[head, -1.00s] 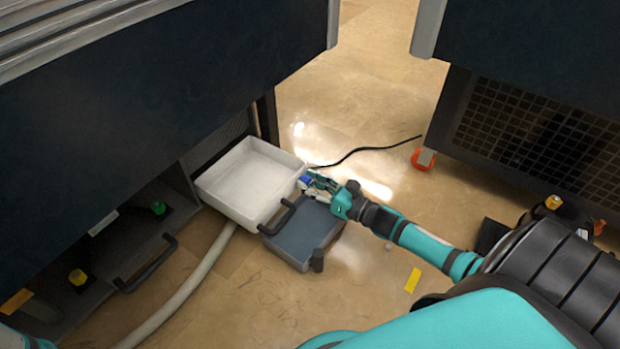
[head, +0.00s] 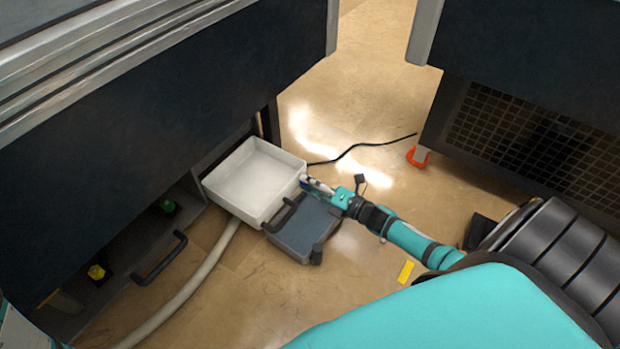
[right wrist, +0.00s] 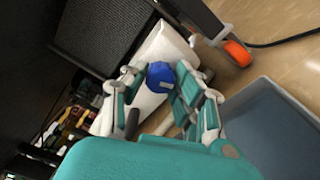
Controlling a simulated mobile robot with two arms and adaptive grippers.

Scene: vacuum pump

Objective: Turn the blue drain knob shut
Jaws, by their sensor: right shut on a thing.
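The blue drain knob (right wrist: 160,75) sits between the two fingers of my right gripper (right wrist: 158,90) in the right wrist view, next to a white tray (right wrist: 158,55). My right gripper is shut on it. In the head view my right gripper (head: 314,185) reaches in from the right to the right corner of the white tray (head: 270,216). Only a small dark blue bit of the knob (head: 303,182) shows there; the fingers hide most of it. My left gripper is not in view.
A blue-grey flat box (head: 303,232) with a black handle lies below my right gripper. A pale hose (head: 190,285) runs along the floor from under the tray. Dark cabinets stand left and upper right. A black cable (head: 360,147) and an orange foot (head: 418,157) are beyond.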

